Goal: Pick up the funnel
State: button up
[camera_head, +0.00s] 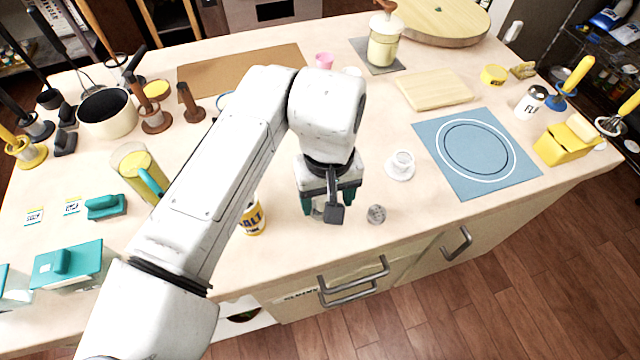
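No object shows clearly as a funnel. A small white piece (401,165) with a round, wide rim and a raised middle stands on the counter right of my gripper; it may be the funnel, but I cannot be sure. My gripper (329,208) points down near the counter's front edge, left of that piece and apart from it. Its teal fingers look spread apart. A pale greyish patch shows between them, partly hidden by a dark part of the gripper; I cannot tell what it is.
A small grey round item (376,214) lies just right of my gripper. A yellow salt container (252,217) stands left, partly behind my arm. A blue mat (433,137) lies to the right, a wooden board (434,90) behind it. A pitcher (137,168) and a pot (107,113) stand left.

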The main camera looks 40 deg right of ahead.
jog(key=shift+f, duration=0.1)
jog(key=shift+c, duration=0.2)
jog(key=c, duration=1)
notch_tip(320, 180, up, 10)
jog(key=shift+r+b, duration=0.1)
jog(key=shift+b, duration=0.6)
jog(key=o, duration=0.5)
jog(key=c, duration=0.4)
